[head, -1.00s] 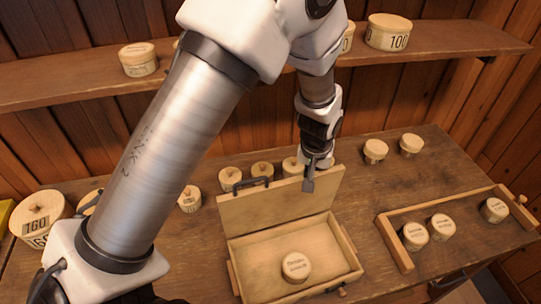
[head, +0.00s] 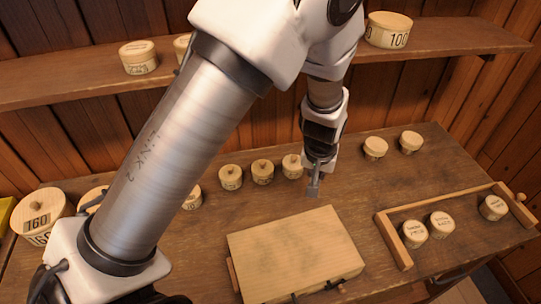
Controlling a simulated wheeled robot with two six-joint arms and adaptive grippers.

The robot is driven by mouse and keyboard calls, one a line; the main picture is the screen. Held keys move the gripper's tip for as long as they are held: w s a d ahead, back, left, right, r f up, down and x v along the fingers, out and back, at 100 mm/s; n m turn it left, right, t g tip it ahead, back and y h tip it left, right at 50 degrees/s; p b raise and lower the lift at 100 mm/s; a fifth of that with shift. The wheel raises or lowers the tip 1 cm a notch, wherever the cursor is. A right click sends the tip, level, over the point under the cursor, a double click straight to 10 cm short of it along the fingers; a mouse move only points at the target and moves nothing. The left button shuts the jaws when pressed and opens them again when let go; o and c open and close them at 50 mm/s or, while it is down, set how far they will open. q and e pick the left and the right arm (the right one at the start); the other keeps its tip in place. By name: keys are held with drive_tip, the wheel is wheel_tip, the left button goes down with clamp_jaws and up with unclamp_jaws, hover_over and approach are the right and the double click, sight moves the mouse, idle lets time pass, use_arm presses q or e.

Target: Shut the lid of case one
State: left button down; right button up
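The wooden case (head: 296,257) sits on the workbench at the front middle of the head view. Its lid lies flat over the box, and the inside is hidden. Dark metal fittings show at its front edge, but I cannot tell whether a catch is fastened. My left gripper (head: 314,188) points down behind the case, above the bench and apart from the lid. Its fingers are seen nearly edge-on and look close together, with nothing visible between them. My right gripper is not in view.
Several lidded round boxes (head: 262,172) stand behind the case. A wooden tray (head: 391,243) with round boxes is at the right. Two more boxes (head: 375,148) stand at the back right. A shelf (head: 270,75) spans the wall above. The bench between case and tray is bare.

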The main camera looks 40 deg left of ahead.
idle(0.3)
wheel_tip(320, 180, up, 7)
drive_tip(key=p, duration=0.7)
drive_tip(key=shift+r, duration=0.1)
idle(0.4)
